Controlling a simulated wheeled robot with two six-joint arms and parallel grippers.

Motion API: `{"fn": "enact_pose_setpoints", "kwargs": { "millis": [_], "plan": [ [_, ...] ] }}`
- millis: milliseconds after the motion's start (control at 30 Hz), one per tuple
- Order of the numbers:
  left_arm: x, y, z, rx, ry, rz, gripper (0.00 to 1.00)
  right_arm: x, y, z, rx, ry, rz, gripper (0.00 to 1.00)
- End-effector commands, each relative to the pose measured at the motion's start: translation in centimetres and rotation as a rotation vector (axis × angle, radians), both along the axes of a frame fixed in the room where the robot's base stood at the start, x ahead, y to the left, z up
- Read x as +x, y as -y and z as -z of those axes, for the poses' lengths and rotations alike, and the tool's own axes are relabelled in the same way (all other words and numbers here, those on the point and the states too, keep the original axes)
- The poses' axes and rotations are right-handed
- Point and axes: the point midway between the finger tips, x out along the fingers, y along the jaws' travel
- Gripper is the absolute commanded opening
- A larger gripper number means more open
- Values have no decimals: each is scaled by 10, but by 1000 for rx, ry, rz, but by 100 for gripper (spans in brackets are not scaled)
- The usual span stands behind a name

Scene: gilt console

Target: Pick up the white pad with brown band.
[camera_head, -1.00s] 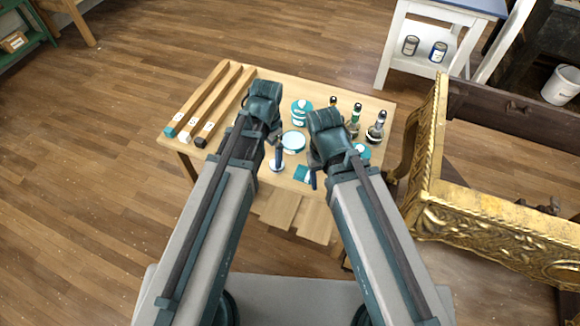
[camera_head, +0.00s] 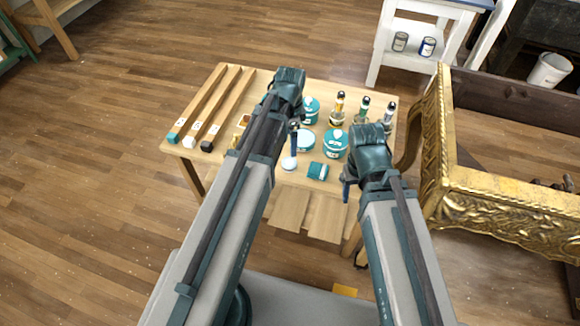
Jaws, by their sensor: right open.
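A small white round piece (camera_head: 289,163) lies on the wooden table near its front edge; it may be the white pad, but I cannot make out a brown band on it. My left gripper (camera_head: 294,133) is just above and behind it in the picture, mostly hidden by its own arm, so its jaws cannot be read. My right gripper (camera_head: 347,186) is open and empty, over the table's front right part, right of a teal block (camera_head: 318,171).
The table (camera_head: 222,152) carries three long wooden bars (camera_head: 215,105) at left, teal tins (camera_head: 335,144), a white-topped tin (camera_head: 305,140) and small bottles (camera_head: 338,110) at the back. A gilt console (camera_head: 500,200) stands close on the right. Front boards are bare.

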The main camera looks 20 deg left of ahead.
Motion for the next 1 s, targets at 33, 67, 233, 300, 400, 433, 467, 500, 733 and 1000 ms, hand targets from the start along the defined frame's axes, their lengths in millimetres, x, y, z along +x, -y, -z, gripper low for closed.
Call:
{"fn": "enact_pose_setpoints", "kwargs": {
  "millis": [33,67,233,300,400,433,467,500,733,1000],
  "plan": [
    [0,0,13,0,0,0,100,0,0,13,0,0,0,62],
    [0,0,17,0,0,0,100,0,0,17,0,0,0,62],
    [0,0,41,0,0,0,100,0,0,41,0,0,-1,62],
    [0,0,51,0,0,0,100,0,0,51,0,0,-1,62],
    [0,0,64,0,0,-1,100,0,0,64,0,0,-1,62],
    [0,0,67,0,0,-1,100,0,0,67,0,0,-1,62],
    [0,0,69,0,0,-1,100,0,0,69,0,0,-1,62],
    [0,0,72,0,0,-1,100,0,0,72,0,0,-1,62],
    [0,0,72,0,0,-1,100,0,0,72,0,0,-1,62],
    [-1,0,92,0,0,-1,100,0,0,92,0,0,-1,62]
  ]
}}
